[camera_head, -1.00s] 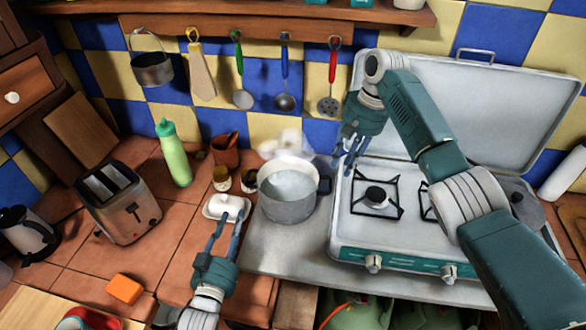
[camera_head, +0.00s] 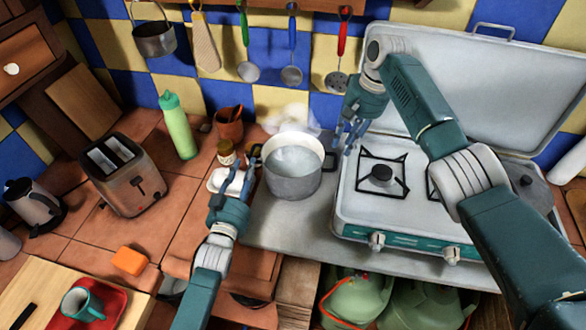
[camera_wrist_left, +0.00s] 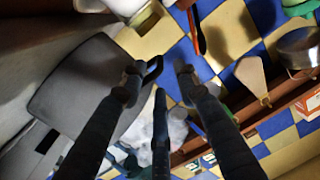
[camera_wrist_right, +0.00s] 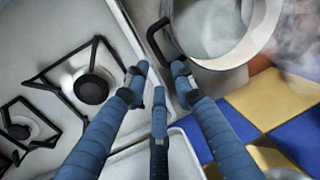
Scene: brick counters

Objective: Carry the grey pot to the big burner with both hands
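The grey pot (camera_head: 293,183) stands upright on the grey counter left of the stove, with pale contents and steam. Its dark handles stick out left and right. My left gripper (camera_head: 241,174) is open by the left handle; in the left wrist view this handle (camera_wrist_left: 153,70) shows between the spread fingertips. My right gripper (camera_head: 345,146) is open above the right handle; in the right wrist view that handle (camera_wrist_right: 160,40) lies just ahead of the fingertips. The nearer burner (camera_head: 381,176) is bare and looks larger than the other burner (camera_wrist_right: 20,127), which my right arm partly hides.
The stove's raised lid (camera_head: 470,90) stands behind the burners. A white dish (camera_head: 222,181), a small jar (camera_head: 226,153) and a brown cup (camera_head: 229,122) are left of the pot. Utensils hang on the wall behind. A toaster (camera_head: 122,175) stands further left.

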